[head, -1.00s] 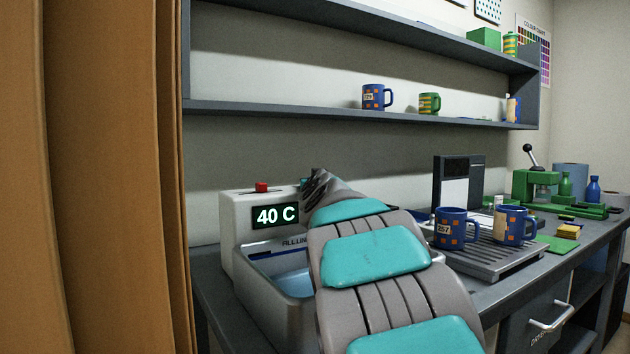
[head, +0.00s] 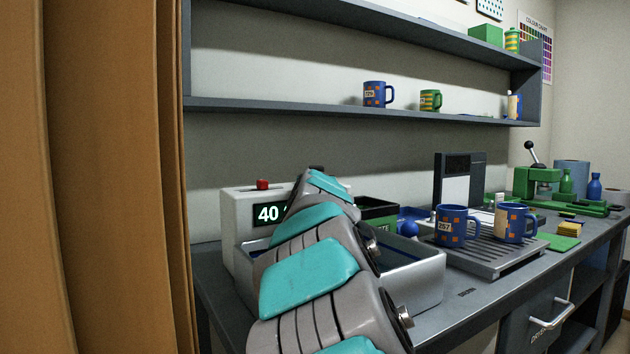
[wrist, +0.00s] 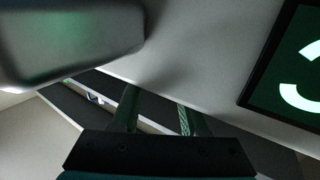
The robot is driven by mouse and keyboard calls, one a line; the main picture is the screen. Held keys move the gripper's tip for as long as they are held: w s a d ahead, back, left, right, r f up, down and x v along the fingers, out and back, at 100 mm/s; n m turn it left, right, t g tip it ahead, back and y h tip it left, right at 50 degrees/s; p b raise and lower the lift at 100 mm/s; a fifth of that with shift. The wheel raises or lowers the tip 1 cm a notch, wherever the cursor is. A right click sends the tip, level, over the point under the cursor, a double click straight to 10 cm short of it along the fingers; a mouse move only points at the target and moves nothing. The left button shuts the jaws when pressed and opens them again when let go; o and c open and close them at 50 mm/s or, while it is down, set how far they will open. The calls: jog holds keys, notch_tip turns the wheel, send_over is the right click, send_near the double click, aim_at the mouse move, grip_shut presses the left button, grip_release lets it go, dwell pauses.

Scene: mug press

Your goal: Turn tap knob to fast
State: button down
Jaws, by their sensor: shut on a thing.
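The white tap unit (head: 238,208) stands behind the metal sink (head: 425,283), with a lit display (head: 268,214) and a red button (head: 262,184) on top. My arm covers part of the display and sink. In the head view my gripper is hidden behind my arm. In the wrist view my gripper (wrist: 157,108) has its fingers up at the pale body of the unit, close by the display (wrist: 295,75). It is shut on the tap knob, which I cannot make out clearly. The knob's setting cannot be read.
Two blue mugs (head: 452,227) (head: 512,222) stand on the ribbed drip tray (head: 480,258) to the right. A green press (head: 540,183) is farther right. Shelves (head: 330,105) with mugs hang above.

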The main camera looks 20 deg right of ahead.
jog(key=shift+c, duration=2.1)
grip_release()
jog(key=b+v, duration=0.2)
jog(key=v, duration=0.5)
jog(key=shift+s, duration=0.4)
jog(key=shift+a, duration=0.1)
